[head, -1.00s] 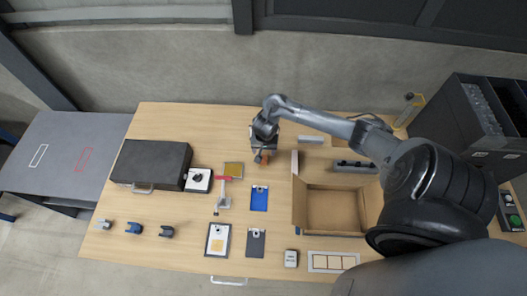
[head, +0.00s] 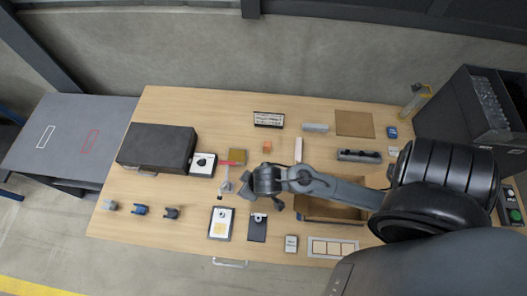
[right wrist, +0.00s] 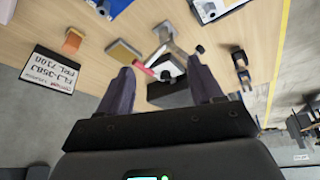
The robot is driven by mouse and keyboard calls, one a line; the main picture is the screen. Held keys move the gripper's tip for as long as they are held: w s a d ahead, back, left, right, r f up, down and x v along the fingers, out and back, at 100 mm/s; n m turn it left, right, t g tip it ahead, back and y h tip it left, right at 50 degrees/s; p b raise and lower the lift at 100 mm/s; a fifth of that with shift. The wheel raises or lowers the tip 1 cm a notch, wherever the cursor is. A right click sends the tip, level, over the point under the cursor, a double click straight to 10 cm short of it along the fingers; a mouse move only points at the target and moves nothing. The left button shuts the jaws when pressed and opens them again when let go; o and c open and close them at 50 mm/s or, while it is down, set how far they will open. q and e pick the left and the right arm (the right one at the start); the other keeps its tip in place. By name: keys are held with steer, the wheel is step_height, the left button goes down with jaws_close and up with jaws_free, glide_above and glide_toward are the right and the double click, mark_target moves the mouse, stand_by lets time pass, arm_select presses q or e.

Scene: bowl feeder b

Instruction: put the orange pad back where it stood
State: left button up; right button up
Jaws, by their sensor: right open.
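The small orange pad (head: 267,147) sits on the wooden table, below the black-framed plate in the head view. It also shows in the right wrist view (right wrist: 73,41), upper left, clear of my fingers. My right gripper (right wrist: 163,82) is open with nothing between its fingers. In the head view my right gripper (head: 262,184) is above the table, nearer the front than the orange pad and apart from it. My left gripper is not in view.
A mustard square pad (head: 238,157) and a red-topped stand (head: 228,180) are left of the orange pad. The black-framed plate (head: 269,119) lies behind it. A cardboard box (head: 330,213) stands to the right, partly hidden by my arm. The dark case (head: 155,147) is at left.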

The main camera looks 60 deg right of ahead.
steer(key=s+a+r+n+g, duration=0.1)
steer(key=s+r+n, duration=0.1)
steer(key=s+r, duration=0.3)
steer(key=shift+s+a+r+y, duration=0.15)
steer(key=shift+s+y, duration=0.25)
steer(key=shift+s, duration=0.2)
